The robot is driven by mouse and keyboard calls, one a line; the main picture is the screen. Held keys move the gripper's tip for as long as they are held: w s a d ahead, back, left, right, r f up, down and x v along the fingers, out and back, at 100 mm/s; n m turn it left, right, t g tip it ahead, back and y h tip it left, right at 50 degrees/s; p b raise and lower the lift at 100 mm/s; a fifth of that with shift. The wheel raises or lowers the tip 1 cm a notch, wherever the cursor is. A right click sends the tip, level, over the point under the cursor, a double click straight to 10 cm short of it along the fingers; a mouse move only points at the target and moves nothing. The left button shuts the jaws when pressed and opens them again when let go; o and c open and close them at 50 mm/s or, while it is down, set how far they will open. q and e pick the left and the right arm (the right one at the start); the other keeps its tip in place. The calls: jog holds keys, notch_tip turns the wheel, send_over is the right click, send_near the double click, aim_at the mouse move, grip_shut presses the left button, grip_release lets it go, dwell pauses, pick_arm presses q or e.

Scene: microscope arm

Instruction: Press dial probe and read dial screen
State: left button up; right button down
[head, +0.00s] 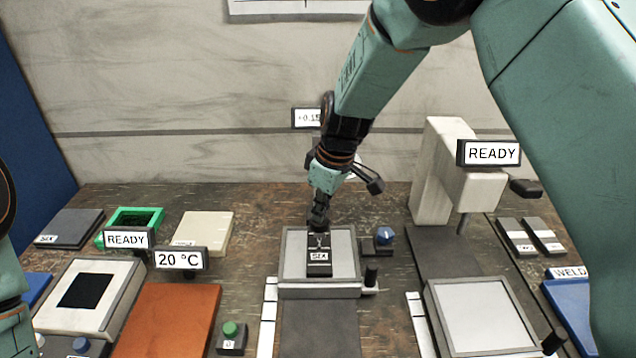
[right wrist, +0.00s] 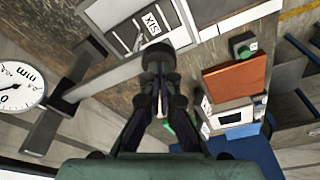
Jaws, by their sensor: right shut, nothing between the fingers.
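My right gripper (head: 319,216) is shut and empty, pointing down just above the far end of a black block with a white label (head: 320,262). The block lies on a grey plate (head: 345,245) in the middle of the bench. In the right wrist view the closed fingertips (right wrist: 158,57) are close to the block; contact cannot be told. A small screen (head: 304,117) reads about +0.15, its right part hidden by my right arm. A round white dial face marked mm (right wrist: 18,88) shows at the left of the right wrist view. I cannot make out the probe tip.
A white stand (head: 432,185) with a READY sign (head: 488,153) rises to the right. Left are an orange plate (head: 168,318), a 20 °C sign (head: 181,259) and a green tray (head: 133,217). Only part of my left arm shows.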

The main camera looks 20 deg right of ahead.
jog(key=shift+r+p, duration=0.5)
jog(key=shift+r, duration=0.1)
jog(key=shift+s+r+p, duration=0.1)
jog(key=shift+r+p, duration=0.85)
jog(key=shift+r, duration=0.45)
jog(key=shift+w+r+p, duration=0.2)
jog(key=shift+r+p, duration=0.35)
jog(key=shift+r, duration=0.1)
jog(key=shift+s, duration=0.1)
jog(key=shift+r, duration=0.15)
notch_tip(320, 180, up, 12)
jog(key=s+d, duration=0.1)
jog(key=shift+s+d+f, duration=0.25)
jog(key=shift+s+d, duration=0.05)
jog(key=shift+d, duration=0.05)
